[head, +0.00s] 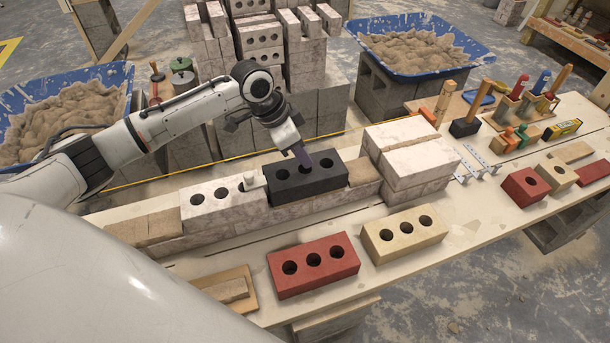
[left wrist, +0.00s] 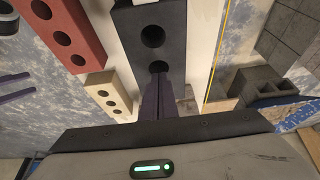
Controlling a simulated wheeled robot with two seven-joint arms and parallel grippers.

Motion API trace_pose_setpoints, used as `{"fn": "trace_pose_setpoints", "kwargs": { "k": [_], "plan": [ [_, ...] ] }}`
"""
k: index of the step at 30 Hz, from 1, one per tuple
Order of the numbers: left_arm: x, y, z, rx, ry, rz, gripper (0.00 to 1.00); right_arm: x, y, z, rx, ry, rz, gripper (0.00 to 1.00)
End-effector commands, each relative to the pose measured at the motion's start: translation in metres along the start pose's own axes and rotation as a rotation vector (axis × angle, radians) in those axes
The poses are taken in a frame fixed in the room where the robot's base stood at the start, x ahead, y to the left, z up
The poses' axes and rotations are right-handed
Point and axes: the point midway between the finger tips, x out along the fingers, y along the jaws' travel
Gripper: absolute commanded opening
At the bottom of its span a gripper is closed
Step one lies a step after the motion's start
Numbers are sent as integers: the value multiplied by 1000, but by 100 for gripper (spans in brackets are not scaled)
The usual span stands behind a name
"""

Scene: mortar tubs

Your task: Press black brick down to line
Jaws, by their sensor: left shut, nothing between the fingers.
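The black brick (head: 303,180), with holes in its top, sits in the row of pale bricks, between a white holed brick (head: 217,197) and a tan block (head: 362,172). My left gripper (head: 302,155) comes down on it from above, shut and empty. In the left wrist view the closed fingers (left wrist: 163,90) reach the black brick (left wrist: 138,35) near one of its holes; I cannot tell whether they touch. A yellow line (head: 240,153) runs behind the row. At the left edge of that view, two separated purple prongs (left wrist: 15,86) look like my right gripper, open.
A red brick (head: 313,266) and a cream brick (head: 404,234) lie on the table in front of the row. Stacked pale bricks (head: 412,158) rise at its right end. Blue sand tubs (head: 470,40) and tools stand behind and right.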

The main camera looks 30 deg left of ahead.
Motion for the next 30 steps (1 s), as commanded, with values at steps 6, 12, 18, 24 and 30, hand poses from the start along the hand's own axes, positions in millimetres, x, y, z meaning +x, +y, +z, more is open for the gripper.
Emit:
{"fn": "trace_pose_setpoints", "kwargs": {
  "k": [6,12,18,24,30],
  "plan": [
    [0,0,0,0,0,0,0,0,0,0,0,0,0,64],
    [0,0,0,0,0,0,0,0,0,0,0,0,0,64],
    [1,0,1,0,0,0,0,0,0,1,0,0,0,64],
    [6,0,3,-1,0,1,0,2,0,2,0,0,0,64],
    [9,0,4,0,0,0,0,2,0,2,0,0,0,64]
  ]
}}
